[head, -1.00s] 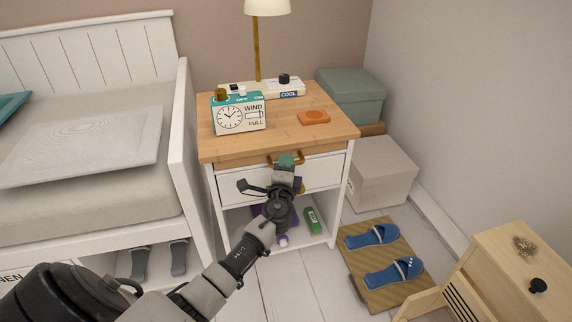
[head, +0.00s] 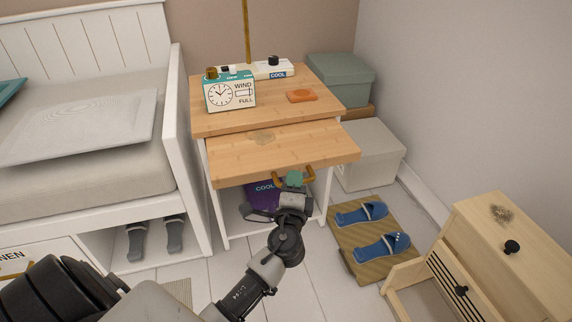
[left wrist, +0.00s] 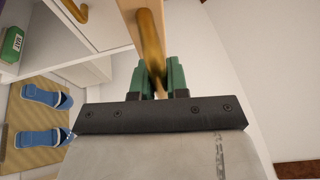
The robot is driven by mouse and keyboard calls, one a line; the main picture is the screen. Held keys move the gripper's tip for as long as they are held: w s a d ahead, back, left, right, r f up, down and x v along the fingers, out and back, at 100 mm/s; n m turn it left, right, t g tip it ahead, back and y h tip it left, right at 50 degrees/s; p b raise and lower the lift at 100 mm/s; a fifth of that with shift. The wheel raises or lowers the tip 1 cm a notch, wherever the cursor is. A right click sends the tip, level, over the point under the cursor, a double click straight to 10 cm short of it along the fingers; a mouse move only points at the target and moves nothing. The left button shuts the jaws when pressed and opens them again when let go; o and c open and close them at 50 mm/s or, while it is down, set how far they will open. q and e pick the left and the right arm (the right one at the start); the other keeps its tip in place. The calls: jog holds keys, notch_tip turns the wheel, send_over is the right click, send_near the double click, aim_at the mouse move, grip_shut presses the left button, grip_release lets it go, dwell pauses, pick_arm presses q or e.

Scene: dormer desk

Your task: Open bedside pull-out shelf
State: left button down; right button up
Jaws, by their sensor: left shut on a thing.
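The bedside pull-out shelf (head: 290,151) is a wooden board that stands well out from under the top of the bedside table (head: 267,109). A brass handle (head: 309,175) is on its front edge. My left gripper (head: 294,179) is at this handle, its green fingers shut on it. In the left wrist view the handle (left wrist: 150,45) runs down between the green fingertips (left wrist: 158,76). The shelf board shows beside it, edge-on. My right gripper is not in view.
A bed is at left. Blue slippers (head: 382,247) lie on a mat at right, near a wooden cabinet (head: 505,250). A purple item (head: 262,196) is beneath the shelf.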

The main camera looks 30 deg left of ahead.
pick_arm(q)
jog(key=s+d, duration=0.4)
jog(key=d, duration=0.1)
jog(key=shift+s+d+b, duration=0.3)
jog(key=shift+s+b, duration=0.1)
jog(key=c, duration=1.1)
grip_release()
jog(key=shift+s, duration=0.1)
jog(key=v, duration=1)
jog(key=shift+s+d, duration=0.2)
jog(key=shift+s, duration=0.05)
